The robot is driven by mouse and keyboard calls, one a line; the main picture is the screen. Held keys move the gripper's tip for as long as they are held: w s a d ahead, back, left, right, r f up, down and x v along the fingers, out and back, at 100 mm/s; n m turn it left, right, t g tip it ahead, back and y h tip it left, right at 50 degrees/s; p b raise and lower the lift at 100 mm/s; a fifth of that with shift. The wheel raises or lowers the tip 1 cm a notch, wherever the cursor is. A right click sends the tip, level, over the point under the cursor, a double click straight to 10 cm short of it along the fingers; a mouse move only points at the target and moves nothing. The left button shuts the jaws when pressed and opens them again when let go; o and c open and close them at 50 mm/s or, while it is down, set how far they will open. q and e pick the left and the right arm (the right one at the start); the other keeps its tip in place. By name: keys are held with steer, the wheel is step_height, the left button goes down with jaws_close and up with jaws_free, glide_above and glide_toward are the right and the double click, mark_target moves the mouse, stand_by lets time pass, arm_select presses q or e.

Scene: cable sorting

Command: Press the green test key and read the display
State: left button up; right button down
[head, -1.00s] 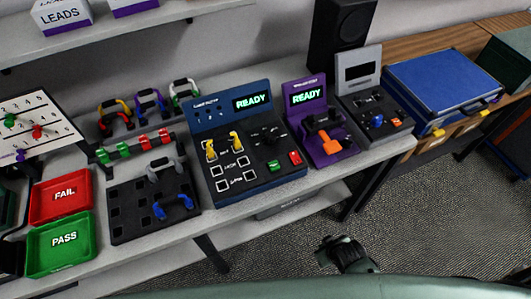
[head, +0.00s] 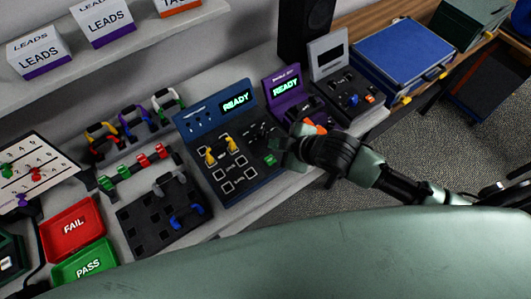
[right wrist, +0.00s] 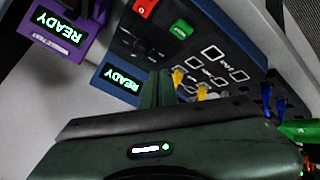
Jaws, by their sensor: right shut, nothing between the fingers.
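The blue tester (head: 207,127) stands on the bench, its display (head: 237,102) lit green with READY. Its green key (head: 270,159) shows low on the right of the panel, just left of my right gripper (head: 284,155). The gripper is shut and empty, over the tester's right edge; the red key is hidden behind it in the head view. In the right wrist view the green key (right wrist: 181,29), red key (right wrist: 145,8) and display (right wrist: 122,77) show, beyond the gripper's fingers (right wrist: 157,90). I cannot tell whether the gripper touches anything. My left gripper is not in view.
A yellow lead (head: 211,157) is plugged into the tester. The purple tester (head: 284,87), also reading READY, stands close on the right, partly behind my right arm.

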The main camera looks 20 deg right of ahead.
steer(key=shift+w+a+r+n+y, duration=0.15)
steer(key=shift+r+n, duration=0.35)
steer(key=shift+r, duration=0.15)
steer(key=shift+w+a+r+n+y, duration=0.1)
steer(key=shift+a+r+n+y, duration=0.05)
steer(key=shift+r+n, duration=0.4)
steer(key=shift+d+f, duration=0.1)
steer(key=shift+f, duration=0.05)
steer(key=b, duration=0.7)
glide_above(273, 162)
step_height(273, 162, down, 6)
steer(key=shift+w+f, duration=0.1)
steer(key=shift+w, duration=0.05)
steer(key=shift+f+b, duration=0.65)
steer(key=shift+f, duration=0.5)
steer(key=shift+f, duration=0.15)
steer(key=shift+f, duration=0.3)
